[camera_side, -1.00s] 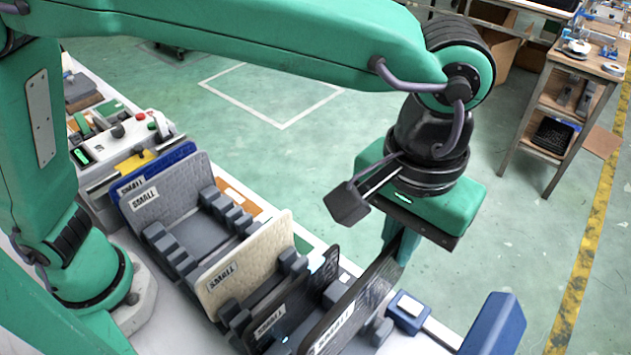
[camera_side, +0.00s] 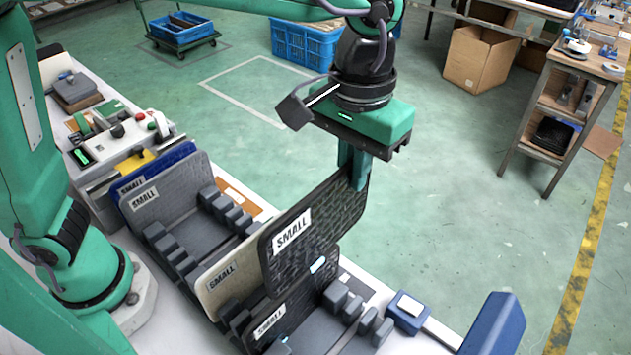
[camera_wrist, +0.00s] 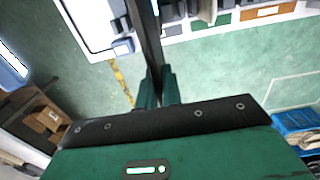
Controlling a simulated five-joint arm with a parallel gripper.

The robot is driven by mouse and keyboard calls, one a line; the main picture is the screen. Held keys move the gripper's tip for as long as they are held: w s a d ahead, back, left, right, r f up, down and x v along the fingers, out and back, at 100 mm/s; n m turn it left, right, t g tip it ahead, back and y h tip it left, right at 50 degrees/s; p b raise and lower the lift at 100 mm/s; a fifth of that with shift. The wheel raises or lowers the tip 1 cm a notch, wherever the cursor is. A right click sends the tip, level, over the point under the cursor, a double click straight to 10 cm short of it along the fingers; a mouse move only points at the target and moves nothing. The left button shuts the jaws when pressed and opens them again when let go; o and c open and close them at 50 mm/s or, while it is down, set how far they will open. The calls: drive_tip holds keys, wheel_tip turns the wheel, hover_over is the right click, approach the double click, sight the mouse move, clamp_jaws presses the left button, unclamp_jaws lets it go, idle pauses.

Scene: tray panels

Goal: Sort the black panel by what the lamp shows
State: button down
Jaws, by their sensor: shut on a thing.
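A black panel (camera_side: 330,218) with a white SMALL label hangs upright in my gripper (camera_side: 355,178), above the front rack (camera_side: 325,330). My gripper is shut on its upper right edge. In the wrist view the panel (camera_wrist: 147,38) shows edge-on as a dark strip between the fingers of my gripper (camera_wrist: 158,95). A second black panel (camera_side: 290,312) labelled SMALL stands in the rack below. A control box (camera_side: 125,140) at the left has a small green-lit window and red and black knobs. I cannot tell for sure which light is the lamp.
A cream panel (camera_side: 215,283), a grey panel (camera_side: 170,187) and a blue panel (camera_side: 160,168) stand in the racks to the left. A small blue box (camera_side: 407,310) and a tall blue block (camera_side: 494,325) are at the right. The wrist view shows a bright face on a blue thing (camera_wrist: 12,70).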

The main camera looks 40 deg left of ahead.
drive_tip(key=w+a, duration=0.1)
drive_tip(key=a, duration=1.6)
drive_tip(key=s+a, duration=0.3)
drive_tip(key=a, duration=0.3)
drive_tip(key=s+a+f, duration=0.1)
drive_tip(key=s+a, duration=0.2)
drive_tip(key=a, duration=0.4)
drive_tip(key=shift+a, duration=0.25)
drive_tip(key=shift+f, duration=0.2)
drive_tip(key=shift+f, duration=6.9)
drive_tip(key=shift+f, duration=0.45)
drive_tip(key=c, duration=1.5)
unclamp_jaws()
